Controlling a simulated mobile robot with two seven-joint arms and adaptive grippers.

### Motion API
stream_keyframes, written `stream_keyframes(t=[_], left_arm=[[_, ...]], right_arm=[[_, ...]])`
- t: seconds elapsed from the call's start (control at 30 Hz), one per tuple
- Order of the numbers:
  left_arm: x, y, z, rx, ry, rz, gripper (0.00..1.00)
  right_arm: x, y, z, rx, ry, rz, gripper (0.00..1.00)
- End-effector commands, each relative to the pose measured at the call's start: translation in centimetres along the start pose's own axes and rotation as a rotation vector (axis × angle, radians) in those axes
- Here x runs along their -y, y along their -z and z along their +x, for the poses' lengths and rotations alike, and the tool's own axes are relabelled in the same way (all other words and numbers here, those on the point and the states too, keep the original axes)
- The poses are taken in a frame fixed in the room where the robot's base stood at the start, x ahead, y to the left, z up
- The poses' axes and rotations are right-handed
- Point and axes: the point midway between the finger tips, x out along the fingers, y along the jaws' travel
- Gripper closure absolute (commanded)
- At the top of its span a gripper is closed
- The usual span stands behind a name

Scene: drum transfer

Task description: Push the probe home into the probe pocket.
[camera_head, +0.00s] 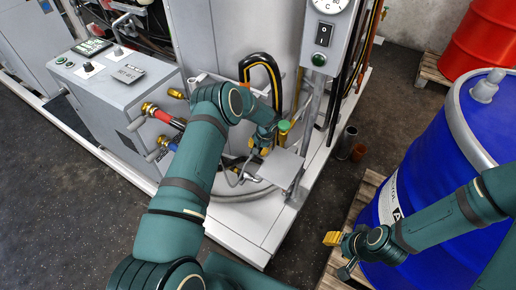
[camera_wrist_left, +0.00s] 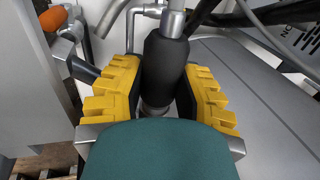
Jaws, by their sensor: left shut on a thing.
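In the left wrist view, the yellow fingers of my left gripper (camera_wrist_left: 160,95) are shut on either side of the black sleeve of the probe (camera_wrist_left: 166,62). A metal rod rises from the top of the sleeve, and a bit of metal shows under it. My wrist hides what lies below, so I cannot tell the pocket or how deep the probe sits. In the head view, my left gripper (camera_head: 260,147) is at the machine's base, beside a green-capped brass fitting, and the probe is mostly hidden. My right gripper (camera_head: 333,239) is by the blue drum, with its yellow fingers seen edge-on.
A grey flat plate (camera_head: 274,167) is close to my left gripper. A black-and-yellow hose (camera_head: 262,62) loops behind it, and a gauge post (camera_head: 318,50) stands to the right. The blue drum (camera_head: 440,150) is on a pallet at right. An orange knob (camera_wrist_left: 53,18) shows in the wrist view.

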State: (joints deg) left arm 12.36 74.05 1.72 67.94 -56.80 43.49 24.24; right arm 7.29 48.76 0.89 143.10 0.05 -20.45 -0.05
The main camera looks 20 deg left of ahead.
Motion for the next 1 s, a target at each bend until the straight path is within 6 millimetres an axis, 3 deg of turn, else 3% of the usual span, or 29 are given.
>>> stream_keyframes(t=[0.27,0.3,0.37,0.73,1.0], left_arm=[[0.0,0.3,-0.1,-0.008,-0.001,-0.001,1.0],[0.0,0.3,-0.1,-0.009,-0.001,-0.001,0.55],[0.0,0.3,-0.1,-0.008,-0.001,-0.001,0.38],[0.0,0.2,-0.6,-0.005,0.0,0.0,0.38],[0.1,0.2,-4.6,-0.008,0.002,0.0,0.38]], right_arm=[[0.0,0.0,0.0,0.0,0.0,0.0,0.53],[0.0,0.0,0.0,0.0,0.0,0.0,0.53],[0.0,0.0,0.0,0.0,0.0,0.0,0.53],[0.0,0.0,0.0,0.0,0.0,0.0,0.53],[0.0,0.0,0.0,0.0,0.0,0.0,0.53]])
